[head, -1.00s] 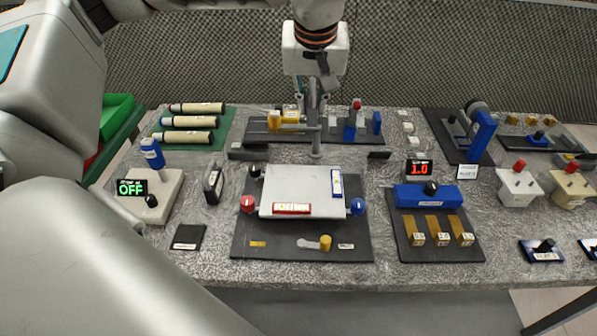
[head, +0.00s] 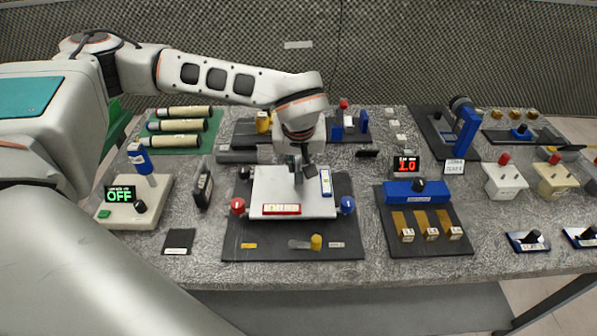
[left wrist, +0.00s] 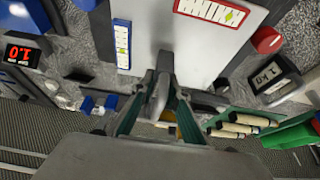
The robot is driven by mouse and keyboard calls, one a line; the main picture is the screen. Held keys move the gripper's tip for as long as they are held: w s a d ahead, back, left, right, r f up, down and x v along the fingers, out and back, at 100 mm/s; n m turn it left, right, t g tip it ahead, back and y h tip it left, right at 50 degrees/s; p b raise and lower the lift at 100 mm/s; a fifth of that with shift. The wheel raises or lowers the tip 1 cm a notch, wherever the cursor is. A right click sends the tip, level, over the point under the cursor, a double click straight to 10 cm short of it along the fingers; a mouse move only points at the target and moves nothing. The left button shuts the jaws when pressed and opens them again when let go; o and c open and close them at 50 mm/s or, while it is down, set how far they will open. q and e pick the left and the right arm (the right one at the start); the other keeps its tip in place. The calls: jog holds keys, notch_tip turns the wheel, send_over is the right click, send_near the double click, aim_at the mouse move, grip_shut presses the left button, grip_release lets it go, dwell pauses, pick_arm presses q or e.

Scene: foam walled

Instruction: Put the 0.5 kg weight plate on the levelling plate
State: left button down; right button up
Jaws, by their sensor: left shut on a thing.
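The levelling plate (head: 272,188) is a light grey square on a black base, with a red-framed level along its front edge and a blue-framed level at its right. It also shows in the left wrist view (left wrist: 150,30). My left gripper (head: 298,178) points down over the plate's rear right half. In the left wrist view its fingers (left wrist: 160,92) are shut on a thin grey piece (left wrist: 158,95), seen edge-on. This seems to be the weight plate, but no label on it is readable. I cannot tell whether it touches the levelling plate. My right gripper is out of view.
A red knob (head: 238,206) and a blue knob (head: 348,205) flank the plate's front corners. A blue block (head: 418,192) on a black base stands to the right. A box reading OFF (head: 135,205) stands left.

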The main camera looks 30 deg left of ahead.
aim_at(298, 160)
pick_arm(q)
jog(key=shift+f, duration=1.45)
jog(key=shift+f, duration=0.15)
jog(key=c, duration=2)
grip_release()
jog(key=shift+o, duration=0.2)
jog(key=b+v, duration=0.1)
jog(key=v, duration=1)
jog(key=shift+r, duration=0.3)
jog(key=shift+s+d+r, duration=0.1)
jog(key=shift+s+r, duration=0.05)
jog(key=shift+r, duration=0.2)
